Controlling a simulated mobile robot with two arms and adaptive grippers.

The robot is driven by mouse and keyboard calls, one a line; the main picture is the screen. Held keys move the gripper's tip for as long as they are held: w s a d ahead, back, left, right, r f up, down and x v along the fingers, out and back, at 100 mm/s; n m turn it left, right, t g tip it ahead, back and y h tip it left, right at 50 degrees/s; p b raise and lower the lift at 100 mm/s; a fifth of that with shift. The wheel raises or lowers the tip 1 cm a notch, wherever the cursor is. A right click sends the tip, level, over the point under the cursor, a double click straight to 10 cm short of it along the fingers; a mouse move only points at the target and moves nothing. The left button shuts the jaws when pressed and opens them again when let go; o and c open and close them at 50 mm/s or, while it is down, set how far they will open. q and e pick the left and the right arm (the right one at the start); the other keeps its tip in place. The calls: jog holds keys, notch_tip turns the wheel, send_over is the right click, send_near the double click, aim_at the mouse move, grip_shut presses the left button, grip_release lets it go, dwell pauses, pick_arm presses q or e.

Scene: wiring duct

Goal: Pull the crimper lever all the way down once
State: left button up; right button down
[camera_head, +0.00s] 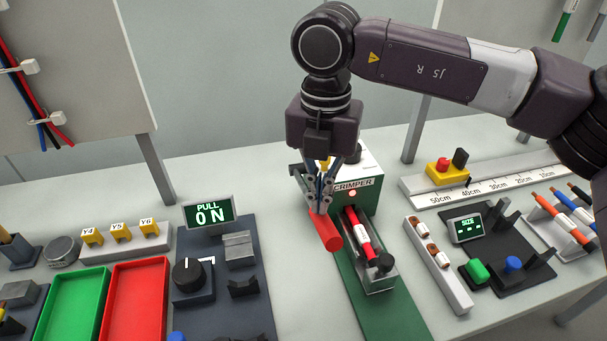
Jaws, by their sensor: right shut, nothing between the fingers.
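The crimper (366,181) is a green and white box with a CRIMPER label and a lit reddish lamp on its front. Its lever ends in a thick red handle (328,234) that slants forward and down, above the green base strip. My right gripper (319,203) points down just in front of the crimper, at the upper end of the red handle. Its fingers are shut with nothing between them; whether they touch the handle I cannot tell. The gripper hides part of the lever and the box's left side. My left gripper is not in view.
Right of the handle, a cradle (381,283) holds a red wire with a white sleeve. A white strip with brown-tipped pieces (463,299) lies further right.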

jog(key=shift+f+b, duration=2.05)
jog(key=shift+f, duration=0.6)
jog(key=shift+f+b, duration=0.6)
jog(key=shift+f, duration=0.1)
notch_tip(320, 180, up, 25)
jog(key=p, duration=1.5)
send_over(319, 219)
jog(key=w, duration=0.2)
jog(key=shift+w, duration=0.1)
jog(key=shift+f, duration=0.1)
